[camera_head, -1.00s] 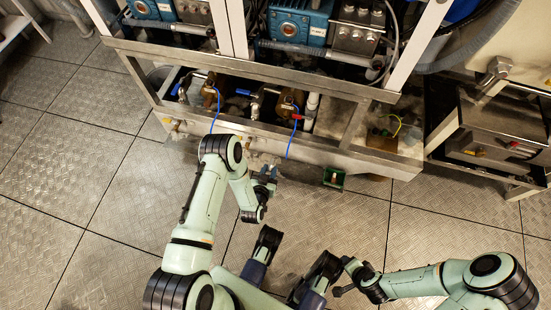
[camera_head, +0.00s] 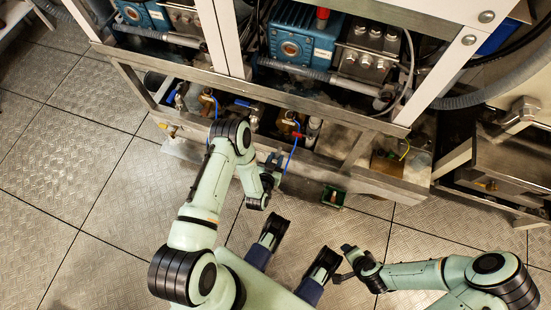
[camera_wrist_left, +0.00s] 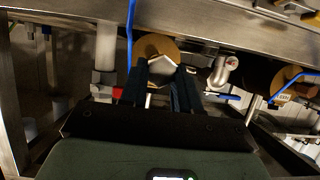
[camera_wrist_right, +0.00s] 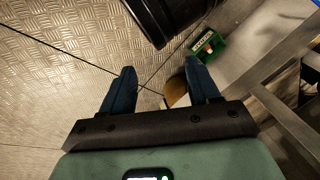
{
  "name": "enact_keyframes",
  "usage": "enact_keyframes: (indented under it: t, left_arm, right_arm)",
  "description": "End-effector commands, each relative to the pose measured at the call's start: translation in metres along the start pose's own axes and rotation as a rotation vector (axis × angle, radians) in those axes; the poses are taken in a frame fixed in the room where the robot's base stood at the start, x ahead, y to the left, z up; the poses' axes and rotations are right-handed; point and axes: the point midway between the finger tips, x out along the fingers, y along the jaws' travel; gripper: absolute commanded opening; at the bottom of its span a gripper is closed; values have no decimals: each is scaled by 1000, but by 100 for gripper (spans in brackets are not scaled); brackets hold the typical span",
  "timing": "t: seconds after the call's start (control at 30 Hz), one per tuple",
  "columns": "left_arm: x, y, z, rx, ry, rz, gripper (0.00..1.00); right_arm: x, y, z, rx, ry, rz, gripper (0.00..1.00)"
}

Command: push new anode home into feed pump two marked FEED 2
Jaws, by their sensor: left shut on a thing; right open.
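My left gripper (camera_head: 273,163) is at the front of the low bay, in front of the right-hand brass pump (camera_head: 287,121). In the left wrist view, the fingers (camera_wrist_left: 168,85) are shut on a small pale piece (camera_wrist_left: 172,64), taken to be the anode. It overlaps the round brass face of the pump (camera_wrist_left: 150,43), and I cannot tell whether it touches it or sits in it. A second brass pump (camera_head: 207,102) stands to the left in the head view. No FEED 2 marking is readable. My right gripper (camera_head: 344,263) is open and empty above the floor.
A green tray (camera_head: 333,196) with small things in it is on the floor by the frame; it also shows in the right wrist view (camera_wrist_right: 209,45). Blue hoses (camera_head: 291,158) hang by the pumps. A metal rail (camera_head: 270,95) crosses above the bay. Open floor lies left.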

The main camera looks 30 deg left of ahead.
Motion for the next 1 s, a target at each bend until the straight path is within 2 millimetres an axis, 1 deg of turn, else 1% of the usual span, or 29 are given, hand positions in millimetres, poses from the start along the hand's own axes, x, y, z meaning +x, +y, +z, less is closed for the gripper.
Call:
enact_keyframes:
  t: [0.37,0.5,0.57,0.87,1.0]
  left_arm:
    - [0,0,0,0,0,0,0]
    - [-1,0,-1,-1,0,1,0]
    - [3,0,-2,-1,2,0,0]
    - [30,0,-12,-1,3,-1,0]
    - [41,0,-16,-1,2,0,0]
  right_arm:
    - [0,0,1,1,-1,1,61]
    - [-4,0,3,0,-9,0,61]
    - [-1,0,3,0,-7,0,61]
    - [10,4,-11,3,34,4,61]
    - [16,9,-9,8,26,11,61]
